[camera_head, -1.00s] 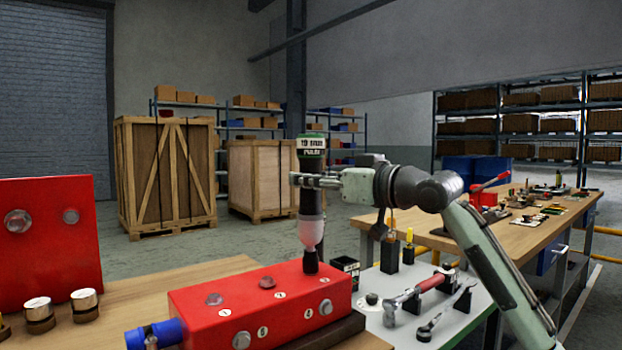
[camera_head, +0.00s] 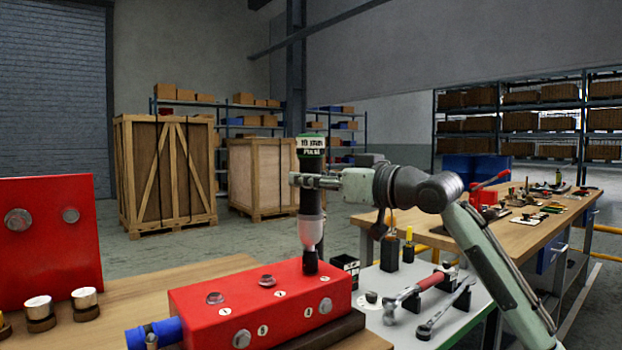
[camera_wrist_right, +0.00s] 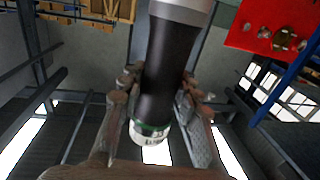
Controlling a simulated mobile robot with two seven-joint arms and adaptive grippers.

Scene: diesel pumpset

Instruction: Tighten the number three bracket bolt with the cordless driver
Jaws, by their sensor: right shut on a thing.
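The cordless driver (camera_head: 311,215) is upright, with a dark body, a green and white labelled top and a pale lower nose. My right gripper (camera_head: 308,181) is shut on its body; the right wrist view also shows the driver (camera_wrist_right: 165,65) between the fingers. The driver's dark socket tip is down on the top right of the red bracket block (camera_head: 235,312), by the label 3, and hides the bolt under it. Other bolts (camera_head: 215,298) show on the block's top and front, with small number labels. My left gripper is not in view.
A red upright plate (camera_head: 45,240) and several round metal-topped pieces (camera_head: 84,298) stand at left. A blue pipe end (camera_head: 153,334) meets the block. Wooden crates (camera_head: 165,175) stand behind.

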